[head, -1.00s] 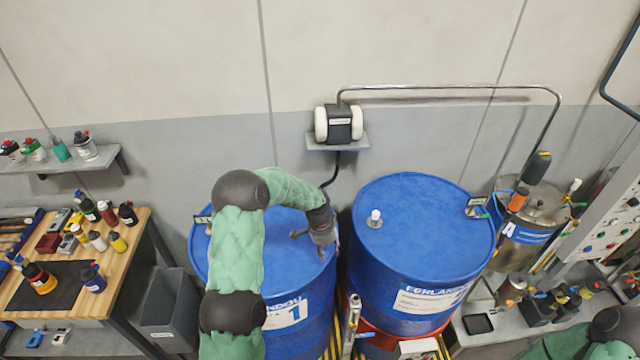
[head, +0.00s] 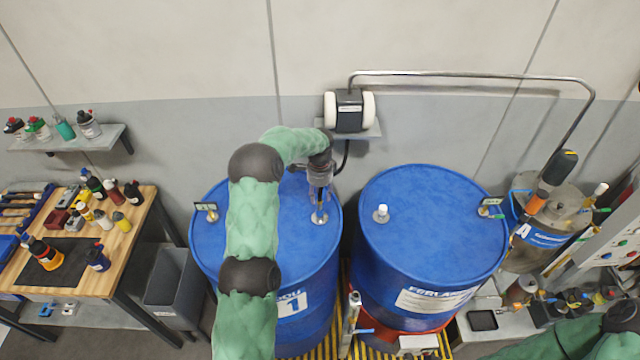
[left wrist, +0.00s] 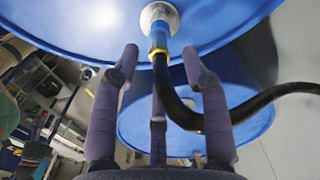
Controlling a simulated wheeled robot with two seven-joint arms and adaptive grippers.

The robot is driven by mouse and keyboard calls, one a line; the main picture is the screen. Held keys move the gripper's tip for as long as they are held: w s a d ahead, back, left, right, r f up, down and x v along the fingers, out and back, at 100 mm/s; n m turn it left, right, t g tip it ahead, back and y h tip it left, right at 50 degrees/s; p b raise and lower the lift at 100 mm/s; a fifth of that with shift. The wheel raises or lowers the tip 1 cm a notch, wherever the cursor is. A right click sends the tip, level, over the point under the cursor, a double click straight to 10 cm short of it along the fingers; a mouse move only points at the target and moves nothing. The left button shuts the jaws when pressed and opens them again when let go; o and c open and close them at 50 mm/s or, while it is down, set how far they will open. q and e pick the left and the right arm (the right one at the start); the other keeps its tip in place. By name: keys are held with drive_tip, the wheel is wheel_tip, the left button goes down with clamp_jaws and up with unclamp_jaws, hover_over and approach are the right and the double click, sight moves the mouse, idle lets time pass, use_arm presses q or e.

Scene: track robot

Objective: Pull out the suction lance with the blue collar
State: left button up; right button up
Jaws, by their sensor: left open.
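The suction lance with the blue collar (left wrist: 159,36) shows in the left wrist view, standing in a pale round bung fitting (left wrist: 162,15) on a blue drum; a yellow band sits beside the collar. A black hose (left wrist: 250,103) curves from the lance to the right. My left gripper (left wrist: 160,60) is open, with its fingers spread on either side of the lance. In the head view, my left gripper (head: 319,190) points down just above the fitting (head: 319,217) on the drum labelled 1 (head: 325,255). The collar is not clear there. My right gripper is out of view.
A second blue drum (head: 430,230) with a white-capped fitting (head: 381,213) stands close to the right. A pump (head: 349,108) sits on a wall shelf behind. A steel vessel (head: 545,205) stands at right, a workbench (head: 125,235) with bottles at left.

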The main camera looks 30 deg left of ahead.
sight(320, 209)
use_arm(q)
drive_tip(key=shift+f+p, duration=0.4)
drive_tip(key=shift+f, duration=1.95)
clamp_jaws()
